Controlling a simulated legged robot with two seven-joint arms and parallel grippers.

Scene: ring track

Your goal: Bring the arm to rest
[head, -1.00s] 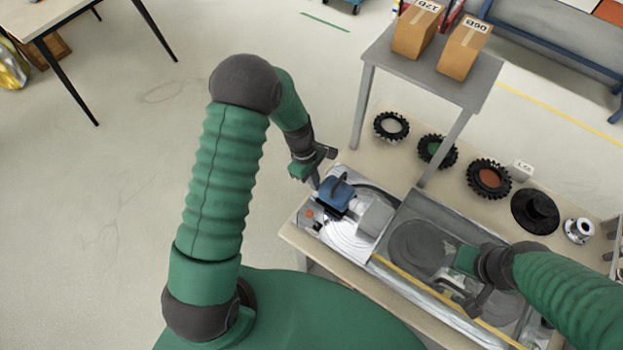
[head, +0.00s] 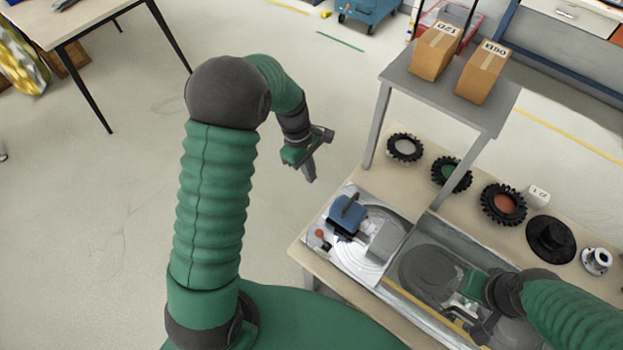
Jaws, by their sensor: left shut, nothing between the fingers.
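My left arm comes in from the lower left, bent at a dark elbow, with its forearm reaching down to the right. My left gripper (head: 312,170) is shut and empty. It hangs over the floor, left of the workbench (head: 312,262) and apart from the blue-handled device (head: 347,214) on the bench's near left end. My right gripper (head: 466,312) is low over the grey tray (head: 436,236) at the bench's near side. Its fingers are dark against the tray, and I cannot tell how far apart they are.
Several black wheels and gears, one with an orange centre (head: 503,204), line the bench. A table (head: 66,22) stands at the upper left. The floor (head: 90,200) at left is clear.

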